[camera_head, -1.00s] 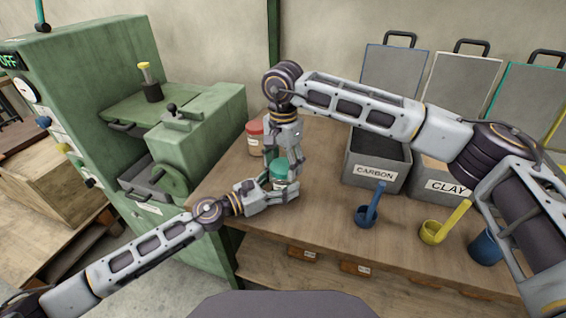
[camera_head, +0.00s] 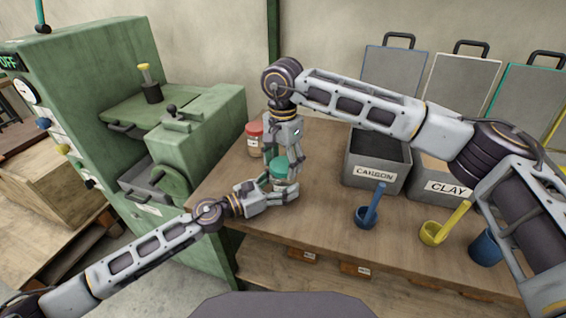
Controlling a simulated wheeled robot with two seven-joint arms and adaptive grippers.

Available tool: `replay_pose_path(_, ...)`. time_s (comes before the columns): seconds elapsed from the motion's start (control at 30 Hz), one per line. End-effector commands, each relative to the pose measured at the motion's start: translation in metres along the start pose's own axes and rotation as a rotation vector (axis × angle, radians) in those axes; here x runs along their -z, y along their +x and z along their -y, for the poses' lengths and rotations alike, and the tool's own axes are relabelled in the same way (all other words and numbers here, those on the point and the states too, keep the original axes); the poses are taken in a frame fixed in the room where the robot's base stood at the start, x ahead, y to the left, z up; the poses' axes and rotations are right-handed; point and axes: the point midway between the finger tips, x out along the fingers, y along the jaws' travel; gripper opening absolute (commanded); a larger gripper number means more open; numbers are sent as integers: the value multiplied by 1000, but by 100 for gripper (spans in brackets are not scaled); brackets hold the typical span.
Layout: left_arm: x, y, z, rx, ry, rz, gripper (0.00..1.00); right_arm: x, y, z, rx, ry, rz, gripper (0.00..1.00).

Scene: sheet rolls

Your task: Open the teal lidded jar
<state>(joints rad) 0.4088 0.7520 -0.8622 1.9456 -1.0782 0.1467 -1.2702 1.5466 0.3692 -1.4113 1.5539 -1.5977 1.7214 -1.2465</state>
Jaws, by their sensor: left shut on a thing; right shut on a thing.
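The teal lidded jar (camera_head: 278,171) stands on the wooden bench, left of the bins, and is partly covered by my grippers. My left gripper (camera_head: 279,190) comes in low from the left and is shut on the jar's body. My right gripper (camera_head: 283,164) points down from above and is shut on the jar's teal lid. The lid appears to sit on the jar; the seam between them is too small and covered to judge.
A red-lidded jar (camera_head: 255,138) stands just behind left. A carbon bin (camera_head: 375,172) and a clay bin (camera_head: 444,188) stand to the right. A blue scoop (camera_head: 368,212) and a yellow scoop (camera_head: 434,232) lie in front. A green machine (camera_head: 90,120) stands at left.

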Motion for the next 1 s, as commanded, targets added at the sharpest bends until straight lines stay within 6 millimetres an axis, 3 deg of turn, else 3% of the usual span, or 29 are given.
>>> replay_pose_path(1.0, 0, 0, 0, 0, 0, 0, 0, 0, -14, 0, 0, 0, 0, 34)
